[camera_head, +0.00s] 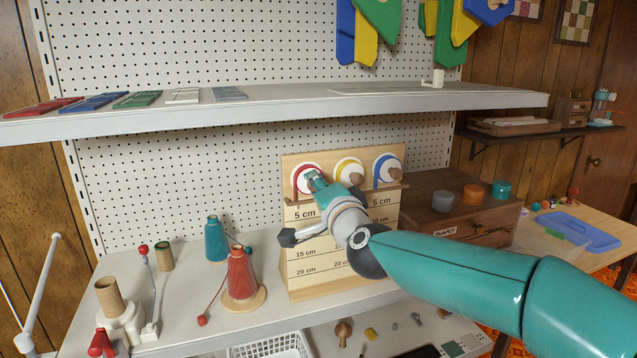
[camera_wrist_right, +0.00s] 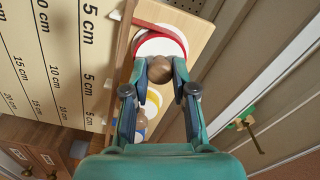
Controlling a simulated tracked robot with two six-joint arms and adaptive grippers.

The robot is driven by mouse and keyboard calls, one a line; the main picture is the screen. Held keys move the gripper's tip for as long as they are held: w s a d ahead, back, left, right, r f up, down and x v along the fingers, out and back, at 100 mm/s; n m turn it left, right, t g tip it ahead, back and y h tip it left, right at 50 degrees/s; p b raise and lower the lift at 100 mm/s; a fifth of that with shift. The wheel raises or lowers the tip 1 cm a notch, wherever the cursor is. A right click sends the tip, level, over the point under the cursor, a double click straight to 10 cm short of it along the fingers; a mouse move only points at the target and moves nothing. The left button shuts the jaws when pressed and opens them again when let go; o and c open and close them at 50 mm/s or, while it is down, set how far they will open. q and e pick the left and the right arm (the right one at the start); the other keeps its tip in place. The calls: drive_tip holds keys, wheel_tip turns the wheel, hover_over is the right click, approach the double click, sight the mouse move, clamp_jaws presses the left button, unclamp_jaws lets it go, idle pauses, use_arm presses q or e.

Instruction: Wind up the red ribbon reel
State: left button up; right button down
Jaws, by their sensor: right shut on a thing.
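The red ribbon reel (camera_head: 298,182) is a white disc with a red band, at the left of three reels on top of a wooden board (camera_head: 306,268) marked in centimetres. In the right wrist view the reel (camera_wrist_right: 158,44) has a round wooden knob (camera_wrist_right: 160,69) on its face. My right gripper (camera_head: 314,180) is at the reel, its fingers (camera_wrist_right: 164,88) shut on the knob from both sides. My left gripper is not in view.
A yellow reel (camera_head: 348,170) and a blue reel (camera_head: 386,169) sit right beside it. A shelf (camera_head: 270,108) runs above the board. A red thread cone (camera_head: 241,275) stands to the left, and a wooden drawer cabinet (camera_head: 440,205) stands to the right.

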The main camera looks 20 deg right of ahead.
drive_tip(key=n+p, duration=0.1)
drive_tip(key=n, duration=0.4)
drive_tip(key=shift+a+f+p, duration=0.2)
drive_tip(key=shift+f+p, duration=0.15)
drive_tip(key=shift+f, duration=0.05)
drive_tip(key=shift+n, duration=0.3)
drive_tip(key=c, duration=1)
unclamp_jaws()
drive_tip(key=shift+c, duration=0.2)
drive_tip(key=shift+o, duration=0.5)
drive_tip(key=shift+r, duration=0.15)
drive_tip(key=shift+r, duration=0.1)
